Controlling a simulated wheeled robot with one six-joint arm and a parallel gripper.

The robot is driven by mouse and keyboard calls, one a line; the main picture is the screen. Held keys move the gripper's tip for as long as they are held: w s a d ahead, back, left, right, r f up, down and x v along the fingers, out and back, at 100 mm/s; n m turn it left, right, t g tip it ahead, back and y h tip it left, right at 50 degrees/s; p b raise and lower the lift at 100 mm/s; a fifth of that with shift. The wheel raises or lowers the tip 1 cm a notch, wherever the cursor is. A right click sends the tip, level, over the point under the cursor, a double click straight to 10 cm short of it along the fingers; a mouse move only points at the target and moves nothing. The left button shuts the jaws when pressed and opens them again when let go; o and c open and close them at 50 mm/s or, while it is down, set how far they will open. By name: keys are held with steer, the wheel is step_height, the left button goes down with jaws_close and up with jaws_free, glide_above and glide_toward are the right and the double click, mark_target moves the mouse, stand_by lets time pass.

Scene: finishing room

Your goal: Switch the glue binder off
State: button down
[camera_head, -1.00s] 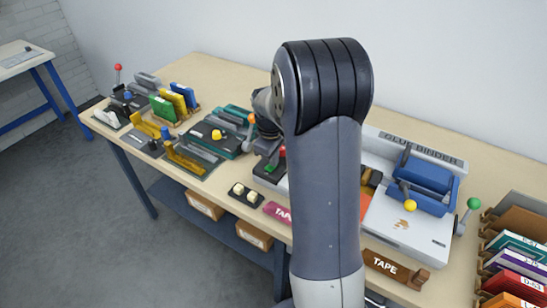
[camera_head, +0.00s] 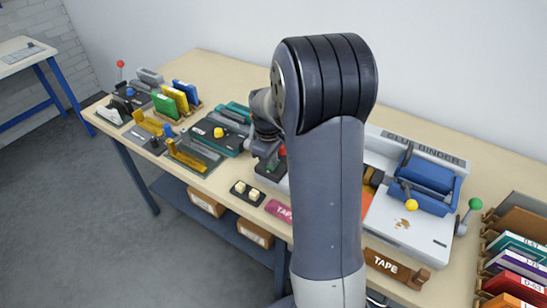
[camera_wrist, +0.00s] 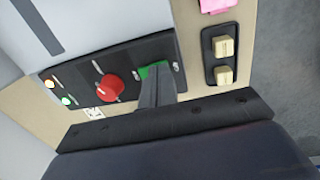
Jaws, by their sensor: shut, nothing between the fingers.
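The glue binder (camera_head: 425,238), a white and blue machine with its name on the back, stands on the bench right of my arm. My arm hides its left part. In the wrist view its dark control panel (camera_wrist: 131,93) carries a round red button (camera_wrist: 110,87), a green control (camera_wrist: 153,70) and two small lit lamps (camera_wrist: 50,83). The red button also shows at the arm's edge in the head view (camera_head: 282,151). My gripper (camera_wrist: 155,76) is shut and empty, its tips over the green control and partly covering it. I cannot tell whether they touch it.
A black plate with two cream switches (camera_wrist: 224,48) lies beside the panel, near a pink tape block (camera_head: 278,209). A brown tape block (camera_head: 384,264) lies at the front edge. Other small machines (camera_head: 217,138) fill the bench's left; file folders (camera_head: 516,262) stand at right.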

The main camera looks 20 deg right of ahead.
step_height(320, 180, up, 14)
steer(key=a+p, duration=0.1)
steer(key=shift+s+f, duration=0.15)
steer(key=shift+s, duration=0.2)
steer(key=shift+w+d+p, duration=0.4)
steer(key=shift+w+p, duration=0.15)
steer(key=shift+p, duration=0.2)
steer(key=f, duration=0.4)
steer(key=d+f+p, duration=0.1)
steer(key=f, duration=0.4)
steer(key=w+f+p, duration=0.1)
steer(key=f, duration=0.3)
steer(key=shift+d+f, duration=0.2)
steer(key=shift+f, duration=0.1)
